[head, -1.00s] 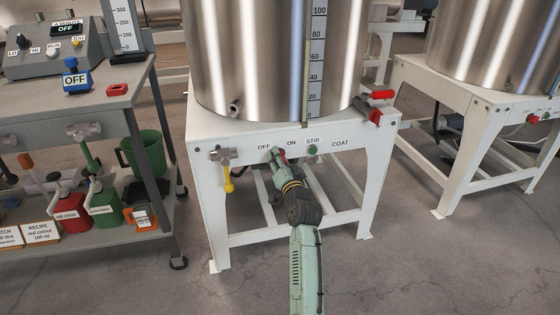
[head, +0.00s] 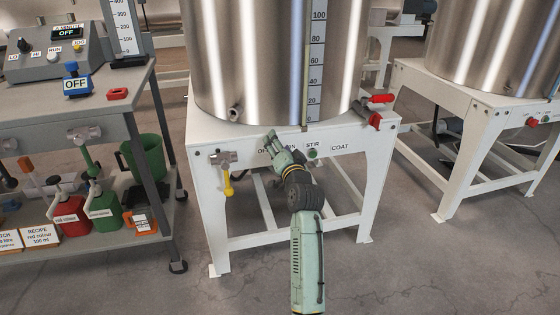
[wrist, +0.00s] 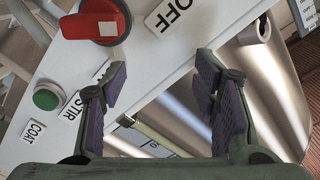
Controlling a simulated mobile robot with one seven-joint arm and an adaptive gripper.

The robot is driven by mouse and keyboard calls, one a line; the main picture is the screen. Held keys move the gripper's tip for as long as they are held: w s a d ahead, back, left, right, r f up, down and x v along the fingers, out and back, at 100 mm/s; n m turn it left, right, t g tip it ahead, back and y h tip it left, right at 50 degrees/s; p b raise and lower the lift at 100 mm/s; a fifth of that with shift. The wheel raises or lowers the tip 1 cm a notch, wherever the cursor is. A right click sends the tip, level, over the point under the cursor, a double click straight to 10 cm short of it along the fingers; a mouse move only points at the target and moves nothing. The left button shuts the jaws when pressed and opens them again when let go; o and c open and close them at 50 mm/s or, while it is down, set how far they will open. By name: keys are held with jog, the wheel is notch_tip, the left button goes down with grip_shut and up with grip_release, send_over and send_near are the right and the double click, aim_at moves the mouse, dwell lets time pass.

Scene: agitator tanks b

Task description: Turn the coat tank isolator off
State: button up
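The COAT tank's panel (head: 345,137) is the white front rail of its stand. The red isolator knob (wrist: 97,22) shows at the top left of the wrist view, its handle beside the OFF label (wrist: 173,11). It is hidden behind my gripper (head: 272,136) in the head view. My gripper (wrist: 161,62) is open and empty, its two purple-padded fingers apart. It is in front of the rail's upper edge and clear of the knob. The STIR label (wrist: 73,105) and green button (wrist: 47,96) lie to the left; the ON label is mostly hidden.
A yellow-handled valve (head: 226,172) hangs at the rail's left, and a red-handled valve (head: 376,112) is at its right corner. The steel tank (head: 260,60) rises close behind. A grey bench (head: 120,100) stands left; open floor lies in front.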

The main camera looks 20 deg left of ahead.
jog(key=shift+r, duration=1.65)
